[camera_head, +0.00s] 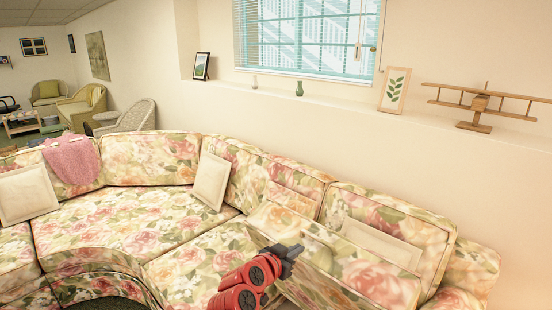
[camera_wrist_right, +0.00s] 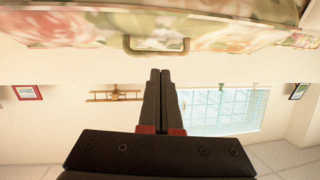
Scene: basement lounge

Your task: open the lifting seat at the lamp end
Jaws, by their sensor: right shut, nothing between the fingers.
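The floral lifting seat (camera_head: 335,262) is at the right end of the sectional sofa. It stands raised and tilted above the level of the neighbouring seat (camera_head: 190,258). My right gripper (camera_head: 292,250) is at its left front edge. In the right wrist view the same seat (camera_wrist_right: 225,30) fills the top, with a pale loop handle (camera_wrist_right: 157,45) on its edge. The closed fingertips (camera_wrist_right: 160,72) point at the handle; nothing is between them, and I cannot tell whether they touch the seat. No lamp shows. My left gripper is out of view.
A cream cushion (camera_head: 382,243) is behind the raised seat, and another (camera_head: 211,180) leans on the backrest. A ledge (camera_head: 340,104) behind the sofa holds a wooden model plane (camera_head: 482,104), a leaf picture (camera_head: 394,90) and a green vase (camera_head: 299,89).

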